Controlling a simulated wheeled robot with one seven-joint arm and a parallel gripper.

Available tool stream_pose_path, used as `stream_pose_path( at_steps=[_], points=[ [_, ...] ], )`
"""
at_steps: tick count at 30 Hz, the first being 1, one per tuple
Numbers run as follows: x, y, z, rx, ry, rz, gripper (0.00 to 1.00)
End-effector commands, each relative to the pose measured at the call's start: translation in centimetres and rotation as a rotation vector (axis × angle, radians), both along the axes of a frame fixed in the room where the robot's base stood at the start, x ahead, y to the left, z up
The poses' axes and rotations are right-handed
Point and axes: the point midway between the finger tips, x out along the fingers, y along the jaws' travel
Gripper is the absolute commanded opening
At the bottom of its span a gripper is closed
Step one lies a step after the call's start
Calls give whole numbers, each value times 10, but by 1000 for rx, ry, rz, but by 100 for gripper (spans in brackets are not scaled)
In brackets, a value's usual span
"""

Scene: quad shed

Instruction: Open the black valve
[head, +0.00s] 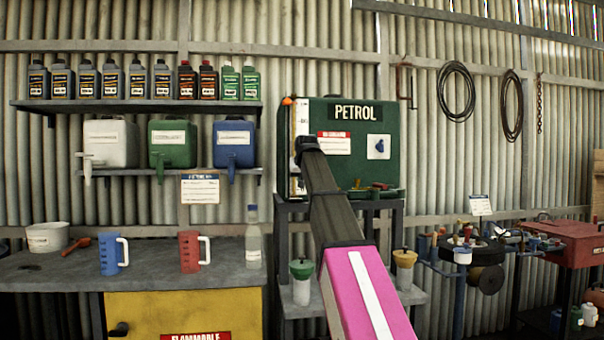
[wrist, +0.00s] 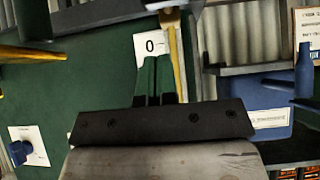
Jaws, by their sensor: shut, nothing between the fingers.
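A green tank marked PETROL (head: 350,112) stands on a dark frame in the head view; its green face (wrist: 90,90) fills much of the wrist view, which is upside down. I cannot make out a black valve for certain; my arm hides part of the tank's front. A brass tap with a red handle (head: 376,187) sits low on the tank's right. A blue knob (head: 379,146) is on a white plate, also in the wrist view (wrist: 21,151). My gripper (head: 305,144) is shut and empty, close to the tank's left side by the upright gauge strip; its fingers (wrist: 155,78) show near the "0" label (wrist: 152,44).
Left of the tank, a shelf holds white, green and blue containers (head: 234,144) with taps. Below it, a bench (head: 60,275) carries a blue jug, a red jug and a bottle. A bench with valves (head: 465,248) is at right.

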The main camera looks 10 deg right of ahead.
Motion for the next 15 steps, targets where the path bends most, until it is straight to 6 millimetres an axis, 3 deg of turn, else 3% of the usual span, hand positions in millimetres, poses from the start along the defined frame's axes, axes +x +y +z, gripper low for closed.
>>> stream_pose_path(
  at_steps=[4, 9, 15],
  points=[
    [21, 0, -20, 0, 2, 0, 0],
    [16, 0, -44, 0, 0, 0, 0],
    [16, 0, -56, 0, 0, 0, 0]
  ],
)
